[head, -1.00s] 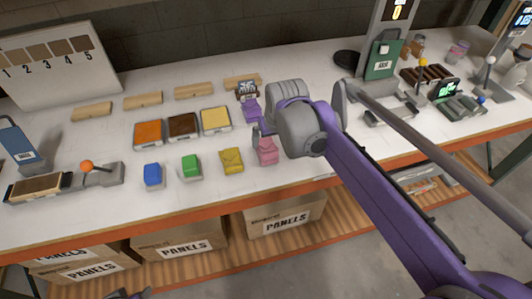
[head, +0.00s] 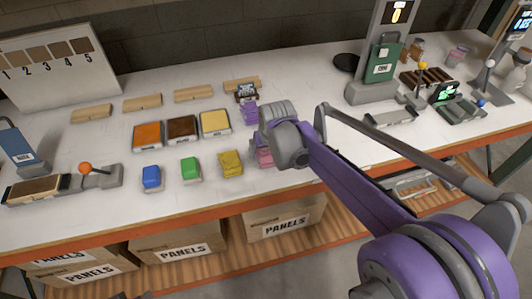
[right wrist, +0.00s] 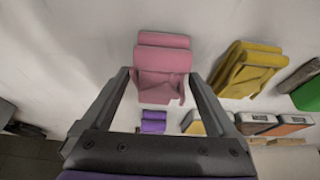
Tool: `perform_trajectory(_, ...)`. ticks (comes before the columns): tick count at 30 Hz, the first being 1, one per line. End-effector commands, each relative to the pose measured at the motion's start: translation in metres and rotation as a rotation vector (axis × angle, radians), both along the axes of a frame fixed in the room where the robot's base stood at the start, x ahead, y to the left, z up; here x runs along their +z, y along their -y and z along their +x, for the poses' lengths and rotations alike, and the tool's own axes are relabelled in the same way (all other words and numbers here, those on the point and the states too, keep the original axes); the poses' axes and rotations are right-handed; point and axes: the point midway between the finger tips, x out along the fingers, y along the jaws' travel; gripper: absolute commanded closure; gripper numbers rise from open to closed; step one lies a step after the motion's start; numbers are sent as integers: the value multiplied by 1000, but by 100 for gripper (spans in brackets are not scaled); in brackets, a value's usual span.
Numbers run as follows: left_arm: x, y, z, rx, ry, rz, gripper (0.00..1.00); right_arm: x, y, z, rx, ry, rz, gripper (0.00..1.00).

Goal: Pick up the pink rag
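The pink rag (head: 264,158) is folded and stands on the table near the front edge, right of the yellow rag (head: 231,163). In the head view my right arm partly hides it. In the right wrist view the pink rag (right wrist: 162,65) shows whole, lined up with the gap between the fingers. My right gripper (right wrist: 162,75) is open, one finger to each side of the rag, and does not grip it. Whether the fingertips reach past its sides is hard to tell. My left gripper cannot be made out in the head view.
A green rag (head: 191,169) and a blue rag (head: 151,178) stand further left. Orange, brown and yellow colour blocks lie behind them. A purple rag (head: 250,113) stands behind the pink one. Boxes labelled PANELS (head: 285,222) sit below the table.

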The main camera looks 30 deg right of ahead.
Motion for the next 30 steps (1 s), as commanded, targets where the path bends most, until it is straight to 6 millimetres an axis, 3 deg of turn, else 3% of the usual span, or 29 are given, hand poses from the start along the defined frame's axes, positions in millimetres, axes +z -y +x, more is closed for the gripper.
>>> perform_trajectory(2,0,0,0,0,0,0,50,0,0,0,0,0,0,23)
perform_trajectory(12,0,0,0,0,0,0,50,0,0,0,0,0,0,83)
perform_trajectory(23,1,0,0,0,1,0,50,8,0,0,0,0,0,84)
perform_trajectory(30,5,0,1,0,3,0,50,48,0,0,0,1,0,84)
